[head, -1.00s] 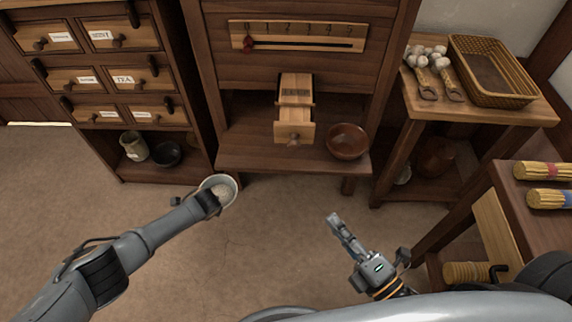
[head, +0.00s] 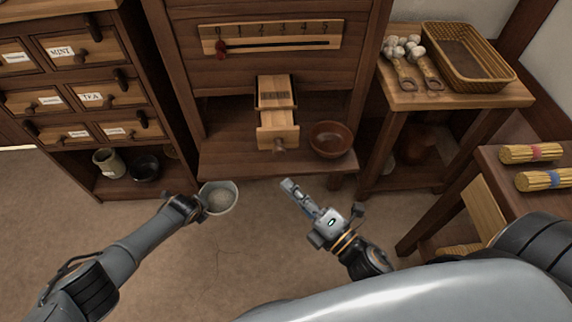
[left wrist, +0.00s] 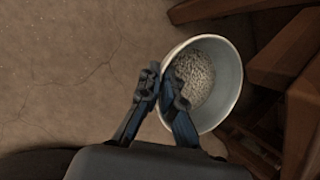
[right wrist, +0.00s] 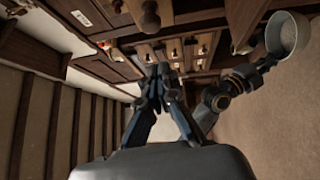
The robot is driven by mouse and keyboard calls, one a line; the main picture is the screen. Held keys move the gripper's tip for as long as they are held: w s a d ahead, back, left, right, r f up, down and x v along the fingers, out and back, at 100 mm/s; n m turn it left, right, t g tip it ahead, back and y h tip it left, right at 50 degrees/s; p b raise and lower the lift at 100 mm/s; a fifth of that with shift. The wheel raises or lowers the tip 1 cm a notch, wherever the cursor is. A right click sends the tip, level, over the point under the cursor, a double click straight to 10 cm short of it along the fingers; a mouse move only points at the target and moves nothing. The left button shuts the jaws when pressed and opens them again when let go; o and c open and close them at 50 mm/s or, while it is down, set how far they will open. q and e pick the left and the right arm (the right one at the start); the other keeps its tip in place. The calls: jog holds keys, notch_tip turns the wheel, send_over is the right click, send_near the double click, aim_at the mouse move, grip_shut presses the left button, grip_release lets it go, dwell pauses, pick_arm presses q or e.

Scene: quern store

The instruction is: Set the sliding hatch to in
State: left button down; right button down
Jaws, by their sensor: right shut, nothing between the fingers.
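The light wooden sliding piece with a round knob, which I take for the sliding hatch (head: 278,122), sticks out from the front of the dark wooden cabinet below the numbered scale. A second light wooden piece (head: 274,91) sits just behind and above it. My right gripper (head: 290,188) is shut and empty, in front of and below the knob, apart from it; its fingertips meet in the right wrist view (right wrist: 160,74). My left gripper (left wrist: 160,88) is shut on the rim of a pale bowl (head: 217,197) with grainy contents, left of the right gripper.
A brown bowl (head: 332,139) stands on the ledge right of the sliding piece. A drawer cabinet (head: 75,75) is at left. A side table (head: 420,99) holds a basket (head: 468,62). Open floor lies in front.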

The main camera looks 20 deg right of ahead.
aim_at(283, 141)
pick_arm(q)
jog(key=shift+r, duration=0.15)
pick_arm(e)
jog(key=shift+w+d+r, duration=0.1)
jog(key=shift+w, duration=0.85)
jog(key=shift+w+d+r, duration=0.1)
jog(key=shift+w+d, duration=0.05)
jog(key=shift+w, duration=0.85)
jog(key=shift+w+d+r, duration=0.1)
jog(key=shift+w, duration=0.85)
pick_arm(q)
jog(key=shift+r, duration=0.2)
pick_arm(e)
jog(key=shift+w+d+r, duration=0.1)
jog(key=shift+w, duration=0.25)
pick_arm(q)
jog(key=shift+r+p, duration=0.4)
jog(key=shift+p, duration=0.3)
pick_arm(e)
jog(key=w, duration=0.1)
jog(key=w+d, duration=0.1)
jog(key=w, duration=0.3)
jog(key=shift+w+d, duration=0.25)
jog(key=shift+d, duration=0.15)
pick_arm(q)
jog(key=shift+r, duration=0.1)
pick_arm(e)
jog(key=shift+w, duration=0.1)
jog(key=shift+r, duration=0.1)
